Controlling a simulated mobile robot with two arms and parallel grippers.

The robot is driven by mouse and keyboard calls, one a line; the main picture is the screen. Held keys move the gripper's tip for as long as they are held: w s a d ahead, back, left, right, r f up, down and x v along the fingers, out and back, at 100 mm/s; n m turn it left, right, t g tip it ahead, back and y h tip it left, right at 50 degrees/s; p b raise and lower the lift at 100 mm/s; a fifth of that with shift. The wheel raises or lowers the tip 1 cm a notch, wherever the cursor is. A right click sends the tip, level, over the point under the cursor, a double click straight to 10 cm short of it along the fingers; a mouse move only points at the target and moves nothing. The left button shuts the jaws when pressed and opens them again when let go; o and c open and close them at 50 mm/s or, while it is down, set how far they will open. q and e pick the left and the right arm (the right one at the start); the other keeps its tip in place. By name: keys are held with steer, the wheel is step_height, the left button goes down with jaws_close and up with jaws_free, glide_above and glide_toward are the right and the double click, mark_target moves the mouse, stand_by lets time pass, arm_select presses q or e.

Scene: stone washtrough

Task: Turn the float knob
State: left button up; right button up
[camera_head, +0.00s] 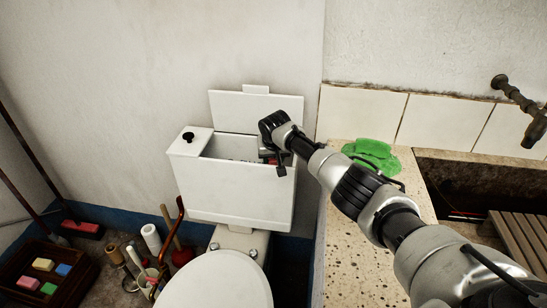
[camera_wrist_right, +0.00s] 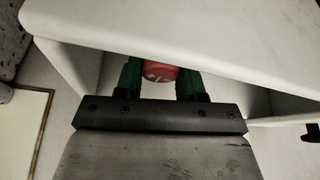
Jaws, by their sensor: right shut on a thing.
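The float knob (camera_wrist_right: 158,74) is red and round with a pale marking on its face. It shows in the right wrist view inside the open toilet cistern (camera_head: 235,200). My right gripper (camera_head: 273,162) reaches over the cistern's right side into its opening. In the right wrist view its two green fingers stand on either side of the knob and are shut on it. The far part of the knob is hidden by the cistern's pale edge. My left gripper is not in view.
The cistern lid (camera_head: 243,110) stands upright behind the cistern. A green cloth (camera_head: 372,152) lies on the stone ledge (camera_head: 362,250) to the right, beside the trough. A wooden crate (camera_head: 75,285) with coloured blocks and several tools stand on the floor at left.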

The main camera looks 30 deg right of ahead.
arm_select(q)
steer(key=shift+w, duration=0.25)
